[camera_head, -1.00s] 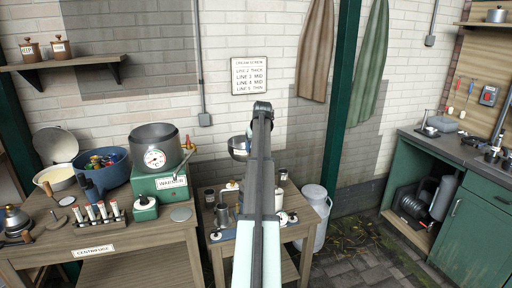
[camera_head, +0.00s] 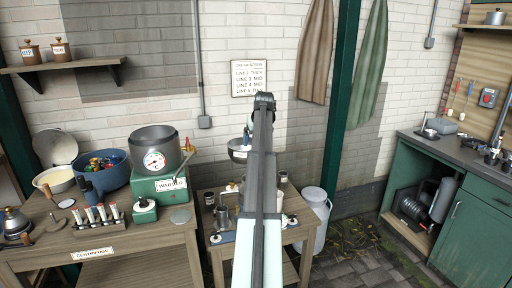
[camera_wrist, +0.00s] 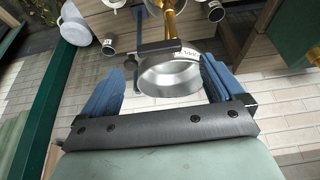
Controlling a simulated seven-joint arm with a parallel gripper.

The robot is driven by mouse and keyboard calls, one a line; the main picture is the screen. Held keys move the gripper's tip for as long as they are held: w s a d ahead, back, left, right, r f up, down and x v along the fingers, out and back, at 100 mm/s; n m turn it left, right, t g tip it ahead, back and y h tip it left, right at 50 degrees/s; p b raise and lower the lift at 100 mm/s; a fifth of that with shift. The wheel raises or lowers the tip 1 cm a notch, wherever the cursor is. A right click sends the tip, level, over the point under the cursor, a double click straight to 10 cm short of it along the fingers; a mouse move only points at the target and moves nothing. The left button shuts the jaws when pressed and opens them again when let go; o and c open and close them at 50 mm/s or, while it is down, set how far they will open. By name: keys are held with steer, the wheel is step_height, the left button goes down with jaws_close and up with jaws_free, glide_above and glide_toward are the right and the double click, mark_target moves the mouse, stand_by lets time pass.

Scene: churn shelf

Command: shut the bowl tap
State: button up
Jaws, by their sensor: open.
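My gripper (camera_wrist: 164,80) is open, with its blue fingers wide apart in the wrist view. A shiny steel bowl (camera_wrist: 170,80) shows between and beyond the fingers; I cannot tell whether they touch it. A brass fitting (camera_wrist: 173,24) rises beyond the bowl's rim, beside a dark bar; I cannot make out a tap handle there. In the head view the steel bowl (camera_head: 238,150) stands over the middle table, partly hidden by my arm. A pot on the green warmer (camera_head: 158,188) carries a brass tap with a red knob (camera_head: 187,143) on its right side.
The middle table (camera_head: 290,232) holds small jars and cups around the bowl's stand. The left table (camera_head: 150,240) holds a blue tub (camera_head: 105,175) and a rack of tubes (camera_head: 98,217). A pale milk can (camera_head: 314,207) stands on the floor to the right.

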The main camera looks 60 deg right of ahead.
steer(key=v, duration=0.8)
steer(key=shift+r, duration=0.15)
stand_by(0.4)
